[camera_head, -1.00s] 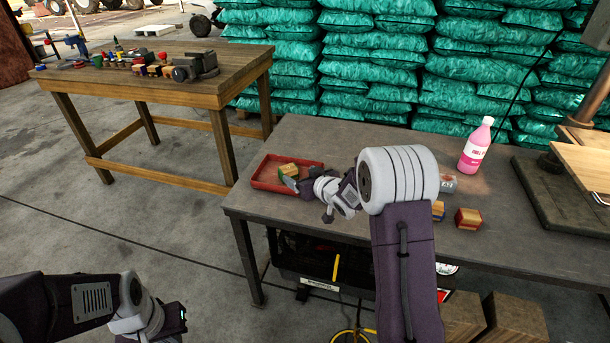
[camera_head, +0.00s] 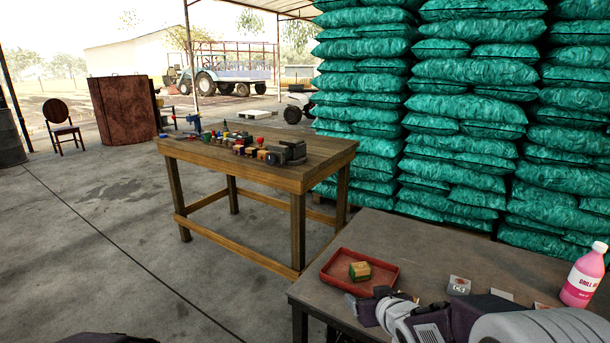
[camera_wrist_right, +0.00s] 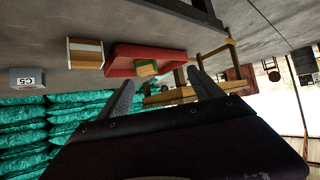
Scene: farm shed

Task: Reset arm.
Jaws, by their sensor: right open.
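My right gripper (camera_head: 368,304) is at the near right edge of the red tray (camera_head: 388,283) on the grey bench. In the right wrist view its two fingers (camera_wrist_right: 163,90) are spread with nothing between them. A small block with green and yellow sides (camera_head: 359,271) lies in the tray, apart from the fingers. The wrist view looks upside down and shows the red tray (camera_wrist_right: 118,62) and the block (camera_wrist_right: 146,68) beyond the fingers. My left gripper is out of view; only a dark part of my own shows at the bottom edge.
On the grey bench (camera_head: 430,250) small blocks (camera_head: 459,285) and a pink bottle (camera_head: 583,275) stand right of the tray. A wooden table (camera_head: 330,160) with tools and small items stands behind left. Stacked green sacks (camera_head: 365,110) fill the back.

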